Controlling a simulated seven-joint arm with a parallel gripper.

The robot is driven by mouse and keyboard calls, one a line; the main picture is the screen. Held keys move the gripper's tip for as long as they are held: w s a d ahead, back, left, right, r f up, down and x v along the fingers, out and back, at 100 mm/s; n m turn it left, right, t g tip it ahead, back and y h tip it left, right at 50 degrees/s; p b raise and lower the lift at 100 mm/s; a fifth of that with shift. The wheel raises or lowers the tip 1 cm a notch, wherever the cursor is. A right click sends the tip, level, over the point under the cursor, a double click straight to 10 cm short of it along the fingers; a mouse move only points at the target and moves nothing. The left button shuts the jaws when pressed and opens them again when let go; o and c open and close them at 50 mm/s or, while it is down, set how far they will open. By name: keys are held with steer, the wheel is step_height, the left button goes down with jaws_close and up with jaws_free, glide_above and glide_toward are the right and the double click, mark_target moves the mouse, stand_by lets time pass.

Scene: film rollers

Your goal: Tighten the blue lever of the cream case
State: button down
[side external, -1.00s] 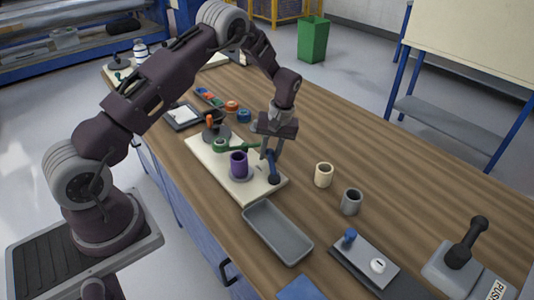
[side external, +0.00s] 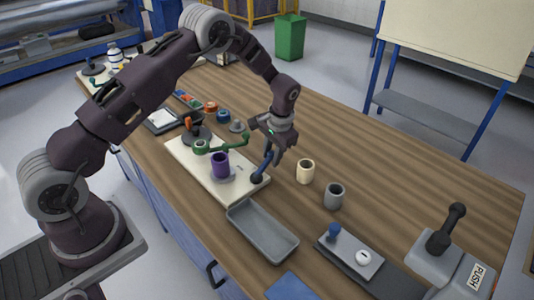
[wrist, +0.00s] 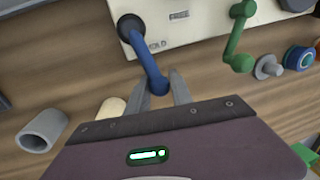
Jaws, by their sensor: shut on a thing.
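The cream case (side external: 196,166) is a flat cream slab lying on the wooden bench. Its blue lever (side external: 264,168) pivots on a dark blue hub at the case's near right corner. In the wrist view, the blue lever (wrist: 147,62) runs from the hub down to its rounded tip between my fingers. "HOLD" is printed beside the hub. My gripper (side external: 272,156) is shut on the lever's free end; it also shows in the wrist view (wrist: 161,90). A green lever (side external: 228,145) and a purple roller (side external: 220,165) are on the same case.
A cream cup (side external: 305,172) and a grey cup (side external: 334,195) stand right of the lever. An empty grey tray (side external: 262,232) lies in front of the case. A grey plate with a blue knob (side external: 334,232) is nearer. The bench behind the cups is clear.

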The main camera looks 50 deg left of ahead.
steer(key=shift+w+d+r+m, duration=0.1)
steer(key=shift+d+m, duration=0.45)
steer(key=shift+m, duration=0.35)
steer(key=c, duration=1.1)
jaws_free()
steer(key=shift+c, duration=0.2)
step_height(320, 180, up, 7)
steer(key=d, duration=0.1)
steer(key=shift+d, duration=0.2)
